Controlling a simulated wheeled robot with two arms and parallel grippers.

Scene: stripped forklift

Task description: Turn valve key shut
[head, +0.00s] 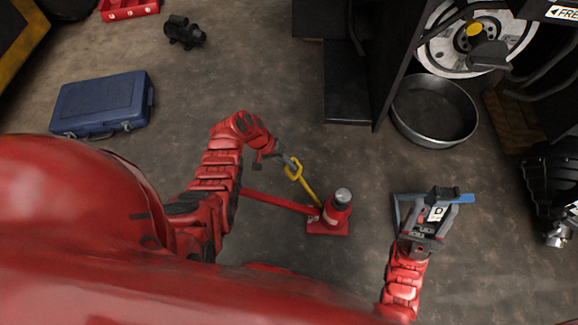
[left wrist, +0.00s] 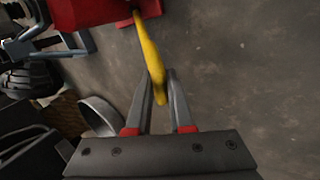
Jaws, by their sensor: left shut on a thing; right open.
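A yellow valve key (head: 307,188) with a looped handle slants up and left from the red bottle jack (head: 337,210), which stands on the floor. My left gripper (head: 292,164) is shut on the key's loop end. In the left wrist view the yellow key (left wrist: 149,52) runs from between the fingertips of my left gripper (left wrist: 160,88) up to the red jack (left wrist: 88,12). Where the key meets the jack is not clear. My right gripper (head: 432,198) is open, to the right of the jack and apart from it.
A red bar (head: 277,202) reaches left from the jack, low over the floor. A round metal pan (head: 433,110) lies by the dark forklift frame (head: 348,95). A blue case (head: 100,104) lies at left. The floor between case and jack is mostly clear.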

